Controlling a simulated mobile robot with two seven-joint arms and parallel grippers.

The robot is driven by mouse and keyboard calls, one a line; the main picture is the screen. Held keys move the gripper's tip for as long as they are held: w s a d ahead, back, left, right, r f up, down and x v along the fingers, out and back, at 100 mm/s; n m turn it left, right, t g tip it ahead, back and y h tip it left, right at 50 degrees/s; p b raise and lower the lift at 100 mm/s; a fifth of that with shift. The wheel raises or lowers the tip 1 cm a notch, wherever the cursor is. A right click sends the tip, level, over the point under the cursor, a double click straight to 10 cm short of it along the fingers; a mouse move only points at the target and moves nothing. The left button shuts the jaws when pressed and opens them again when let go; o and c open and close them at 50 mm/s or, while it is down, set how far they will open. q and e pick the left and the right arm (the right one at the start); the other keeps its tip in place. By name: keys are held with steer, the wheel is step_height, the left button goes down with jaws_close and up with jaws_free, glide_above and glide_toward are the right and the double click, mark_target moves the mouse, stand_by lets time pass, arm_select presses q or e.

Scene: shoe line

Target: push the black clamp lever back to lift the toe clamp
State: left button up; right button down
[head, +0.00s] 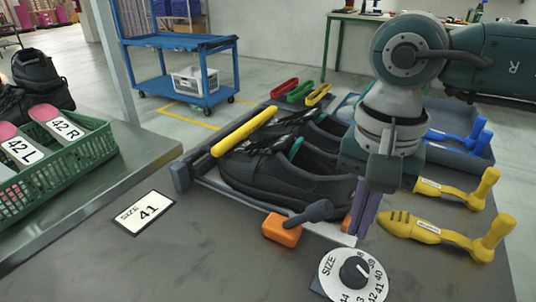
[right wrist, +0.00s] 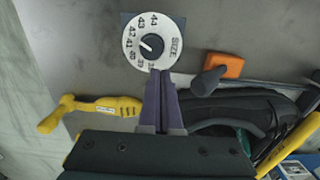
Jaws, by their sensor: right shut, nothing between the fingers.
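The black clamp lever (head: 308,213) is joined to an orange block (head: 282,230) at the front edge of the shoe fixture. In the right wrist view the lever (right wrist: 208,81) lies right of my fingers, with the orange block (right wrist: 226,66) beside it. A second orange piece (head: 347,223) is partly hidden behind my gripper; I cannot tell if it is the toe clamp. My right gripper (head: 357,240) points down, shut and empty, right of the lever and apart from it. Black shoes (head: 285,178) lie in the fixture. My left gripper is out of view.
A size dial (head: 354,271) is close in front of my right fingertips. Yellow shoe lasts (head: 430,229) lie to the right.

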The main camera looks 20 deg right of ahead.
mark_target(304, 217)
stand_by(0.4)
steer(key=shift+w+a+f+b, duration=0.1)
steer(key=shift+w+a+b, duration=0.05)
steer(key=shift+b, duration=0.15)
steer(key=shift+w+a+b, duration=0.8)
steer(key=shift+w+b, duration=0.15)
steer(key=shift+b, duration=0.15)
